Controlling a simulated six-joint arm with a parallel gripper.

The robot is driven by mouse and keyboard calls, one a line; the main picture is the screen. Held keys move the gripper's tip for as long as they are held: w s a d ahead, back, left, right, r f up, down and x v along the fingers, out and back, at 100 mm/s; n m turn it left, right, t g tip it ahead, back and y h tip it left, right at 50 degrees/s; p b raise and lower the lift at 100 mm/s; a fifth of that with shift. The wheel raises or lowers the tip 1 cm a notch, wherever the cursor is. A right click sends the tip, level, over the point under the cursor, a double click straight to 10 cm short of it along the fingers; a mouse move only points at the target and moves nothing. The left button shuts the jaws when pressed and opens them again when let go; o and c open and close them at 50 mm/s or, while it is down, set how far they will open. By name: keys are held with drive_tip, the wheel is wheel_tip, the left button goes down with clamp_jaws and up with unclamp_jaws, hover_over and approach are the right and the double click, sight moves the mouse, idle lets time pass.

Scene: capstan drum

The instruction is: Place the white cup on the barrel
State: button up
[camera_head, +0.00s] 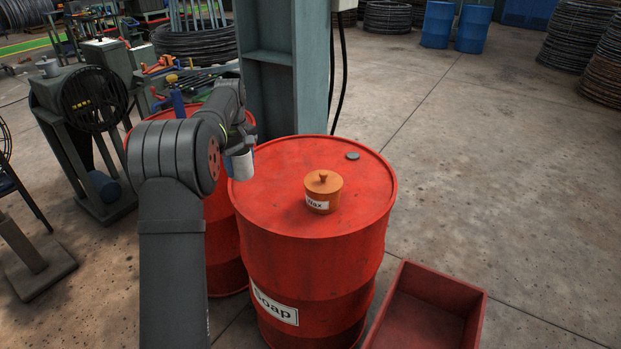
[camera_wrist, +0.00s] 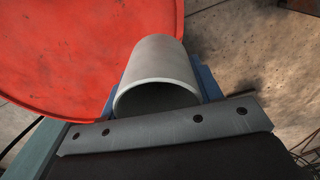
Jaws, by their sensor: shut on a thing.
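The white cup (camera_head: 242,165) is held by my gripper (camera_head: 232,160) beside the upper left rim of the front red barrel (camera_head: 285,215), which has a "soap" label. In the wrist view the cup (camera_wrist: 158,68) sits between the blue fingers, its open mouth towards the camera. The gripper is shut on it. The cup overlaps the edge of a red barrel top (camera_wrist: 60,60) in that view; I cannot tell its height above it.
An orange lidded "wax" pot (camera_head: 322,194) and a small grey disc (camera_head: 352,156) stand on the front barrel. A second red barrel (camera_head: 222,235) is behind at left. A green-grey column (camera_head: 285,85) rises behind. A red bin (camera_head: 430,305) lies at front right.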

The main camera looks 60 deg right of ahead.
drive_tip(key=s+d+m, duration=0.2)
drive_tip(key=s+d, duration=0.5)
drive_tip(key=s, duration=0.2)
drive_tip(key=w+f, duration=0.2)
drive_tip(key=w, duration=0.1)
drive_tip(key=w+f, duration=0.2)
drive_tip(key=w, duration=0.2)
drive_tip(key=w+f, duration=0.2)
drive_tip(key=w, duration=0.2)
drive_tip(key=shift+a+f, duration=0.25)
drive_tip(key=shift+f, duration=2)
drive_tip(key=shift+f, duration=0.2)
drive_tip(key=o, duration=1)
drive_tip(key=shift+c, duration=0.2)
drive_tip(key=shift+r, duration=0.15)
